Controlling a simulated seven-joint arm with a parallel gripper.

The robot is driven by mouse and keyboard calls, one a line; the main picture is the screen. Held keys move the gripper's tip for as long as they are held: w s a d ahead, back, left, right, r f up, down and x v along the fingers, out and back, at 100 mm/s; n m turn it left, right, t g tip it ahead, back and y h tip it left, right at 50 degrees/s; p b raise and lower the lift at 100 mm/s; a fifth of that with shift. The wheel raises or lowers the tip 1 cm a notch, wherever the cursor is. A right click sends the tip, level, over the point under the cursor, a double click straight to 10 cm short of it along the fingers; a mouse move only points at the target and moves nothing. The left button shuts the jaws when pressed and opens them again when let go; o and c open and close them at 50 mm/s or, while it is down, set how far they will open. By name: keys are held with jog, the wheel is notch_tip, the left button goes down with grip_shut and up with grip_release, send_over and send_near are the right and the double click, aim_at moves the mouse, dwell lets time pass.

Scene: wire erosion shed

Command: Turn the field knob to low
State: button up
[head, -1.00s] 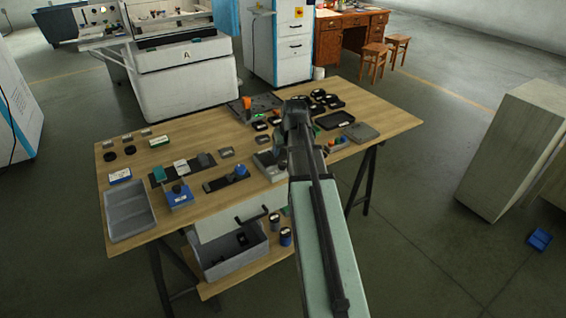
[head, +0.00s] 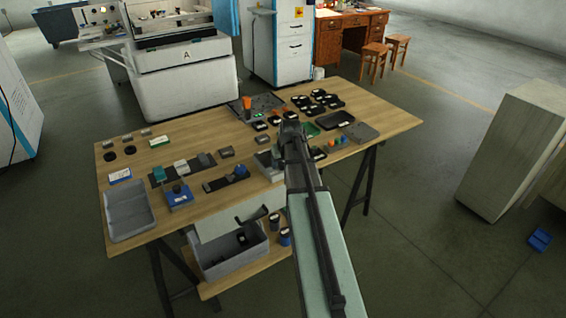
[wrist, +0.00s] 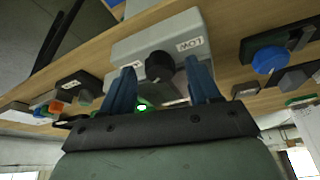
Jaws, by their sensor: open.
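The field knob (wrist: 159,66) is a black round knob on a grey box (wrist: 128,49) in the wrist view. A white label reading LOW (wrist: 190,44) sits on the box beside it, upside down in this view. My gripper (wrist: 162,76) is open, with one blue finger on each side of the knob. I cannot tell whether either finger touches it. In the head view my gripper (head: 290,125) is over the table, and my arm hides most of the grey box (head: 264,160). The knob's pointer direction is not clear.
The wooden table (head: 135,229) holds several small devices close by. A blue knob (wrist: 269,59) on a dark base is right of the box in the wrist view. A small green light (wrist: 142,107) glows past the box. A grey tray (head: 128,213) lies at the table's left.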

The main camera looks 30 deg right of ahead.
jog(key=shift+c, duration=0.2)
jog(key=c, duration=1)
jog(key=shift+n, duration=0.4)
jog(key=n, duration=0.1)
jog(key=n+y, duration=0.1)
jog(key=n, duration=0.1)
jog(key=shift+d+n+y, duration=0.25)
jog(key=shift+n+y, duration=0.15)
jog(key=n, duration=0.2)
jog(key=n+y, duration=0.1)
jog(key=n, duration=0.1)
jog(key=shift+w+d+y, duration=0.15)
jog(key=shift+y, duration=0.15)
jog(key=n, duration=0.2)
jog(key=n+g+y, duration=0.1)
jog(key=n, duration=0.1)
jog(key=shift+w+d+n+g, duration=0.1)
jog(key=shift+d+n+g, duration=0.05)
jog(key=shift+n+g, duration=0.2)
jog(key=n, duration=0.2)
jog(key=n+g+y, duration=0.1)
jog(key=n, duration=0.1)
jog(key=shift+w+g, duration=0.1)
jog(key=shift+g, duration=0.15)
jog(key=shift+n, duration=0.45)
